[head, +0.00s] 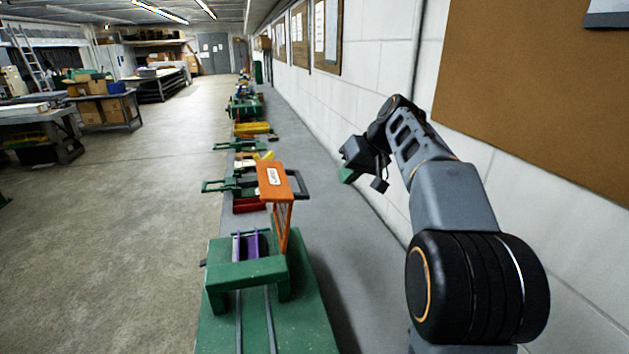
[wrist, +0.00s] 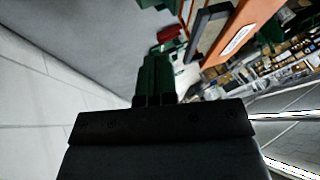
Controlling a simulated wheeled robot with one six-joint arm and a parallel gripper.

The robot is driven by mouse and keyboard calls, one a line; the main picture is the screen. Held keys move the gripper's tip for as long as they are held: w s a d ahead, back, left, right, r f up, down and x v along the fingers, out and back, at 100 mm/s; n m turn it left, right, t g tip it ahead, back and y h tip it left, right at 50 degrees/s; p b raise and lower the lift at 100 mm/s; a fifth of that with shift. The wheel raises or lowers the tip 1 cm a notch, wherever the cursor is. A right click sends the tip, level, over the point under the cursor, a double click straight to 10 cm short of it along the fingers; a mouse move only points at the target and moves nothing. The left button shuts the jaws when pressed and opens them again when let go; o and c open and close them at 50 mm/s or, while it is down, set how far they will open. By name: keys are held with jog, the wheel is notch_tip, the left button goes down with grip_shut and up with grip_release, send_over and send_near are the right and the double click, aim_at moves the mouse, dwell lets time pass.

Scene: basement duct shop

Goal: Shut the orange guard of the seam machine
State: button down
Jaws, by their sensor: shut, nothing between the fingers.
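The seam machine (head: 247,272) is a green machine on the bench at the lower middle of the head view. Its orange guard (head: 273,183) stands raised above it, with a white label on the panel and an orange mesh side below. The guard also shows at the upper right of the wrist view (wrist: 240,38). My gripper (head: 346,175) is to the right of the guard and apart from it, near the wall. Its green fingers (wrist: 154,65) are together in the wrist view, with nothing between them.
A dark frame-like handle (head: 298,184) sticks out right of the guard. A red block (head: 248,205) and other green machines (head: 245,105) line the grey bench behind. The white block wall (head: 385,75) runs close along the right. The floor (head: 130,230) at left is clear.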

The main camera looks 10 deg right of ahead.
jog(key=w+a+f+y+p, duration=0.1)
jog(key=w+a+f+p, duration=0.1)
jog(key=w+a+f, duration=0.3)
jog(key=shift+w+a+n, duration=0.4)
jog(key=shift+w+a, duration=0.2)
jog(key=shift+w, duration=0.35)
jog(key=shift+r, duration=0.1)
